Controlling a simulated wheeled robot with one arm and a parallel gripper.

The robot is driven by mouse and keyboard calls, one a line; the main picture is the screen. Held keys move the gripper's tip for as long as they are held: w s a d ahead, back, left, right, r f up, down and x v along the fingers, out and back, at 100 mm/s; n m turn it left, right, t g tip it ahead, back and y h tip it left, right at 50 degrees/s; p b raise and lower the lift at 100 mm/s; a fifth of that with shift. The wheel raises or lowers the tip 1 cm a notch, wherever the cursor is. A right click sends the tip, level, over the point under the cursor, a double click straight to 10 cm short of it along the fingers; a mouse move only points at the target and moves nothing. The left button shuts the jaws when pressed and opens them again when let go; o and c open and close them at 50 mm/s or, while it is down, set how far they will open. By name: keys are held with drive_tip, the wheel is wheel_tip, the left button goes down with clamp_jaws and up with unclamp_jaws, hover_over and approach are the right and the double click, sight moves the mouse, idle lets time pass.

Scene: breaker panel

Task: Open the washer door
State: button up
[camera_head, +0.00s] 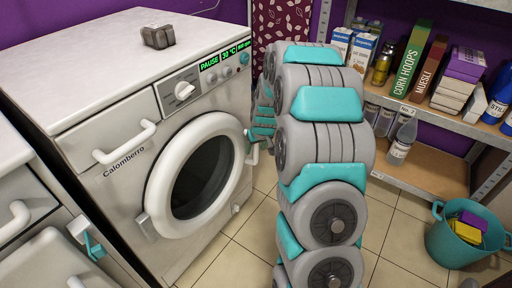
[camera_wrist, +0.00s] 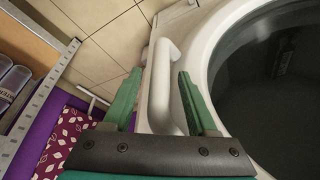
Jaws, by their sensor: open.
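The washer (camera_head: 110,195) stands at the left in the head view. Its round white door (camera_head: 160,190) with dark glass looks closed. My gripper (camera_head: 261,130) is at the door's right edge, partly hidden by my arm. In the wrist view the white door handle (camera_wrist: 166,60) lies between the two green fingers of my gripper (camera_wrist: 157,90). The fingers are open, one on each side of the handle; I cannot tell whether they touch it. The door rim (camera_wrist: 212,40) and dark glass fill the right of that view.
A small dark object (camera_head: 158,37) sits on the washer top. Shelves (camera_head: 425,172) with boxes and bottles stand at the right. A teal bucket (camera_head: 450,246) is on the floor below them. Tiled floor (camera_head: 232,262) is clear in front of the door.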

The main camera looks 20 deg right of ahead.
clamp_jaws()
idle(0.4)
idle(1.0)
